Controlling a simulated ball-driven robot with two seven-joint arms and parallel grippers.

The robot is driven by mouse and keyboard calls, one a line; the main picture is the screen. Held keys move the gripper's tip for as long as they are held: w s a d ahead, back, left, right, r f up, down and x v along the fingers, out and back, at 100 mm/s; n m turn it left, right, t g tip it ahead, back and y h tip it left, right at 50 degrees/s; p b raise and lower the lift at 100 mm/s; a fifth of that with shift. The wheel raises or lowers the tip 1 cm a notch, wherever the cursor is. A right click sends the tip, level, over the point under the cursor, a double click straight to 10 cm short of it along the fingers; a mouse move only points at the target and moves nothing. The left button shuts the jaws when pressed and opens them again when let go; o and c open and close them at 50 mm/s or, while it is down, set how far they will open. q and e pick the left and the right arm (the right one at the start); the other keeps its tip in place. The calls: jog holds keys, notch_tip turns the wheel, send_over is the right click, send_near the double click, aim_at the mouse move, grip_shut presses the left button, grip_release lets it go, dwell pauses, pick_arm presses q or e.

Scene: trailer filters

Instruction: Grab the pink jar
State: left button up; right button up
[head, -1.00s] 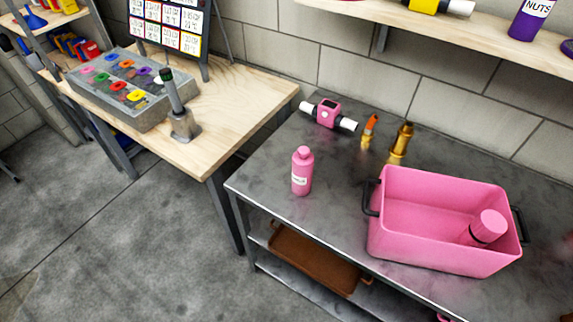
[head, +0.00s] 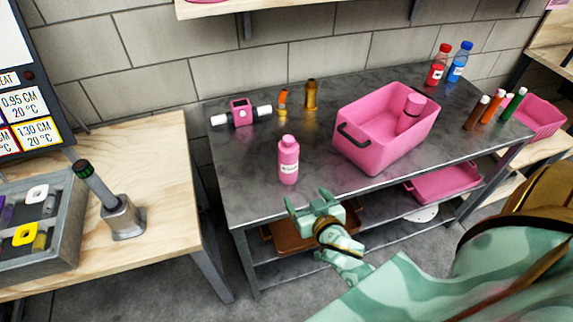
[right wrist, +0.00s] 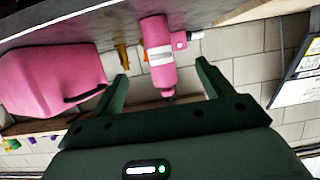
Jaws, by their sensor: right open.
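A pink bottle-shaped jar (head: 288,163) with a white label stands upright near the front left of the grey metal table (head: 240,180). My right gripper (head: 308,203) is open and empty at the table's front edge, just in front of this jar and apart from it. In the right wrist view, which is upside down, the jar (right wrist: 159,52) lies ahead between the spread fingers (right wrist: 162,80). Another pink lidded container (head: 410,112) leans inside the pink bin (head: 375,150). My left gripper is not in view.
Behind the jar are a pink device with white ends (head: 241,115), an orange-tipped fitting (head: 282,103) and a brass fitting (head: 310,95). Red (head: 438,66) and blue (head: 460,62) bottles stand at the back right. A wooden table (head: 150,180) is at left. The tabletop around the jar is clear.

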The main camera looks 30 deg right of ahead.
aim_at(291, 169)
jog(key=x, duration=0.3)
jog(key=r+b+x, duration=0.1)
jog(key=x, duration=0.2)
jog(key=b+x, duration=0.1)
jog(key=x, duration=0.2)
jog(key=shift+w+d+r, duration=0.3)
jog(key=shift+w, duration=0.3)
jog(key=shift+w+d+f, duration=0.1)
jog(key=shift+w+d, duration=0.05)
jog(key=shift+w, duration=0.4)
jog(key=b+x, duration=0.1)
jog(key=x, duration=0.4)
jog(key=shift+w+d+b, duration=0.1)
jog(key=shift+d+b, duration=0.05)
jog(key=shift+b, duration=0.2)
jog(key=c, duration=1.1)
